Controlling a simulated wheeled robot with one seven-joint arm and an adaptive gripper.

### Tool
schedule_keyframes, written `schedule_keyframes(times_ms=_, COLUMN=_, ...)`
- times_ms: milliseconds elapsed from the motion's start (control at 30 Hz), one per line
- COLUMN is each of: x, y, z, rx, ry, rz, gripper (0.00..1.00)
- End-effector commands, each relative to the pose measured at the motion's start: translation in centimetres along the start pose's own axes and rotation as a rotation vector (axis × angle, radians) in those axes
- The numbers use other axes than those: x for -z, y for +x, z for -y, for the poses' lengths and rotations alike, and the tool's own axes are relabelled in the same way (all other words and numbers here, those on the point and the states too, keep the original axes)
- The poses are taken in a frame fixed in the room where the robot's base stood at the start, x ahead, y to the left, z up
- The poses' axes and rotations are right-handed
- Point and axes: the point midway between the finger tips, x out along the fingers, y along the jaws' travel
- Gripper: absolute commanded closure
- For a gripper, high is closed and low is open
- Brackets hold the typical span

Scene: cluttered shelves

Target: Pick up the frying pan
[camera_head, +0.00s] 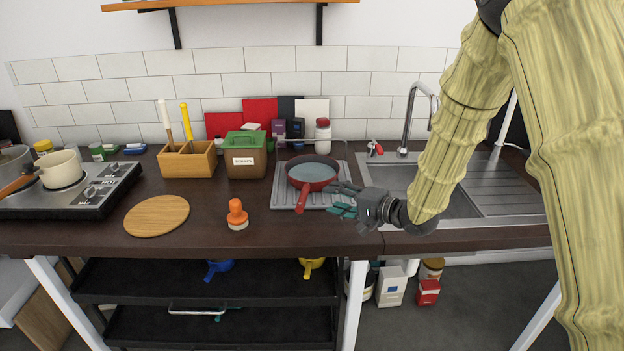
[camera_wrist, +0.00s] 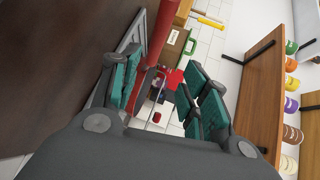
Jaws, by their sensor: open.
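A red frying pan (camera_head: 312,173) with a grey-blue inside sits on a grey ribbed drying mat (camera_head: 284,192) on the dark counter. Its red handle (camera_head: 302,198) points toward the front edge. My gripper (camera_head: 338,198) is open, with teal finger pads, just right of the handle and low over the mat's right side. In the wrist view, my gripper (camera_wrist: 155,92) has its fingers spread, and the red handle (camera_wrist: 157,40) shows beyond and between them. I cannot tell whether a finger touches the pan.
An orange-topped brush (camera_head: 237,215) and a round wooden board (camera_head: 157,215) are to the left. The sink (camera_head: 450,202) and tap (camera_head: 410,115) are to the right.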

Motion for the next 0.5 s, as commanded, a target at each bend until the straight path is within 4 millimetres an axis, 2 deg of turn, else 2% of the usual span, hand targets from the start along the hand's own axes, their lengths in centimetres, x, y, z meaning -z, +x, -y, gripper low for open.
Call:
schedule_keyframes(times_ms=100, x=-0.4, y=2.2, z=-0.1, rx=-0.003, ry=-0.003, rz=0.008, gripper=0.55)
schedule_keyframes(times_ms=200, x=-0.3, y=3.3, z=-0.1, rx=-0.002, ry=-0.003, rz=0.007, gripper=0.55)
schedule_keyframes(times_ms=500, x=-0.7, y=5.3, z=-0.4, rx=-0.003, ry=-0.002, rz=0.007, gripper=0.55)
